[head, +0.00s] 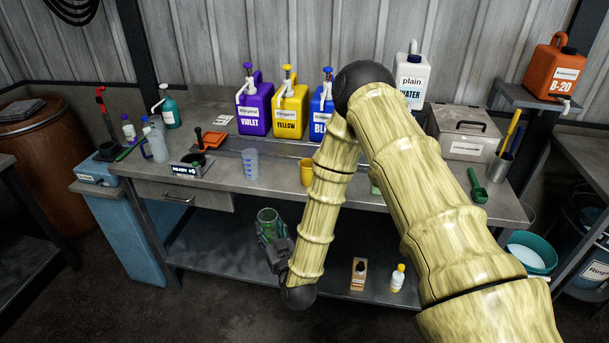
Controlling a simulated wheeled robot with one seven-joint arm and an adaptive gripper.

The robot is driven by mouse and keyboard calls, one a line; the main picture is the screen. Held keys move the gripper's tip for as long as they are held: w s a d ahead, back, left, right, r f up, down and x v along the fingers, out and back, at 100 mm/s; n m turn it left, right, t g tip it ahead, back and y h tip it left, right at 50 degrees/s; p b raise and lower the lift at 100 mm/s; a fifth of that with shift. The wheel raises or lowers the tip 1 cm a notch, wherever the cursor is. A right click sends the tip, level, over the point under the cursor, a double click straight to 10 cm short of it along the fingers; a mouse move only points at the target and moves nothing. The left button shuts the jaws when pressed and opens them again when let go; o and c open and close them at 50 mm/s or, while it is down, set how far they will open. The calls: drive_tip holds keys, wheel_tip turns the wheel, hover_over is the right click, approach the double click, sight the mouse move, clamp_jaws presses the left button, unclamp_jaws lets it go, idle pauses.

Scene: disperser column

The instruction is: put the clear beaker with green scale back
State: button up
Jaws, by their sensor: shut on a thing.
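The clear beaker with green scale (268,216) is held in my gripper (268,233), which is shut on it. The beaker looks roughly upright, with its open top up. It is below the bench top's front edge, seen against the dark lower shelf. The gripper fingers cover its lower part. Whether it touches the shelf or hangs in front of it, I cannot tell. A second clear beaker with a blue scale (250,164) stands on the bench.
The bench (222,177) carries violet (254,117), yellow (290,115) and blue (321,122) jugs, a yellow cup (306,171) and a scale (187,168). The lower shelf (326,279) holds two small bottles at right. My arm hides part of the bench.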

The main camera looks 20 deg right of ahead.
drive_tip(key=w+d+r+h+b, duration=0.1)
drive_tip(key=w+d+r+b, duration=0.45)
drive_tip(key=d+r, duration=0.55)
drive_tip(key=shift+m, duration=0.4)
drive_tip(key=w+p, duration=0.1)
drive_tip(key=w, duration=0.4)
drive_tip(key=w+f+p, duration=0.1)
drive_tip(key=w, duration=0.4)
drive_tip(key=w+p, duration=0.1)
drive_tip(key=w, duration=0.4)
drive_tip(key=shift+a+f, duration=0.4)
drive_tip(key=shift+w+f+p, duration=0.1)
drive_tip(key=shift+f+p, duration=0.9)
drive_tip(key=shift+f, duration=0.85)
drive_tip(key=shift+f, duration=0.15)
drive_tip(key=o, duration=1)
